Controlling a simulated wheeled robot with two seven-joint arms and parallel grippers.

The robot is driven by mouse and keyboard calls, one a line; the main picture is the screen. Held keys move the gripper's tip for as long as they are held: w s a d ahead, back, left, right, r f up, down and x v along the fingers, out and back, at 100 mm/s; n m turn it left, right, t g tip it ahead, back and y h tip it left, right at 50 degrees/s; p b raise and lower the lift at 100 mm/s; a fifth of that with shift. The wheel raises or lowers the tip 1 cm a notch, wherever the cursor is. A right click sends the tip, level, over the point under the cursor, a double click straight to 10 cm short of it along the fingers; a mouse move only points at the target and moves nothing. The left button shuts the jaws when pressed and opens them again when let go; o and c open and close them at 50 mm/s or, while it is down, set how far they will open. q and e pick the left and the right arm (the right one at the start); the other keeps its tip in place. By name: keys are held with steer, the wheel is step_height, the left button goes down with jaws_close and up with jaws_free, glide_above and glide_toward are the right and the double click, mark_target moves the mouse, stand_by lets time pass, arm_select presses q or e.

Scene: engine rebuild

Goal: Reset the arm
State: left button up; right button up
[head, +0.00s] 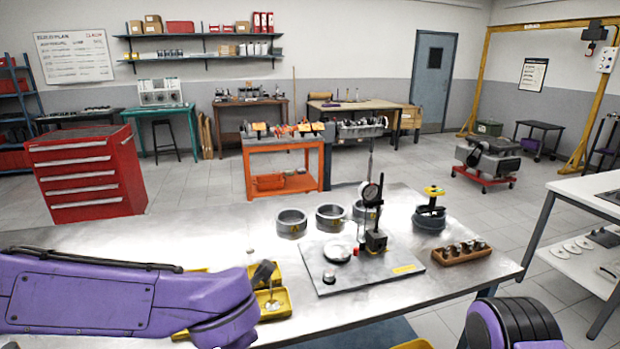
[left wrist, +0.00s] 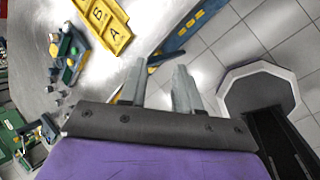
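My left arm (head: 90,295), purple, stretches across the lower left of the head view over the metal workbench (head: 215,235). Its gripper cannot be made out there. In the left wrist view my left gripper (left wrist: 160,70) shows two grey fingers standing apart, with nothing seen between them. It hangs near the bench edge, with a lettered yellow tray (left wrist: 103,28) beyond the fingers. Part of my right arm (head: 515,325), purple and black, shows at the lower right of the head view. My right gripper is out of view.
On the bench are yellow bins (head: 275,303), several grey rings (head: 291,223), a plate with a dial gauge stand (head: 375,240), and a wooden block with metal parts (head: 459,254). A white rack (head: 575,190) stands at the right. Floor between bench and rack is clear.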

arm_select(q)
steer(key=s+a+f+m+t+y+b, duration=0.1)
steer(key=a+f+m, duration=0.2)
steer(key=f+m, duration=0.55)
steer(key=a+f+m+t, duration=0.1)
steer(key=a+f+m, duration=0.25)
steer(key=f, duration=0.95)
steer(key=s+a+f+m+g, duration=0.1)
steer(key=s+a+f+m, duration=0.2)
steer(key=s+f, duration=0.2)
steer(key=s+a+f+m+g+b, duration=0.1)
steer(key=s+a+f+m, duration=0.2)
steer(key=s+f, duration=0.2)
steer(key=s+a+f+m+g, duration=0.2)
steer(key=s+f, duration=0.4)
steer(key=s, duration=0.4)
steer(key=shift+s+a+m, duration=0.15)
steer(key=shift+a+m, duration=0.25)
steer(key=shift+a, duration=0.5)
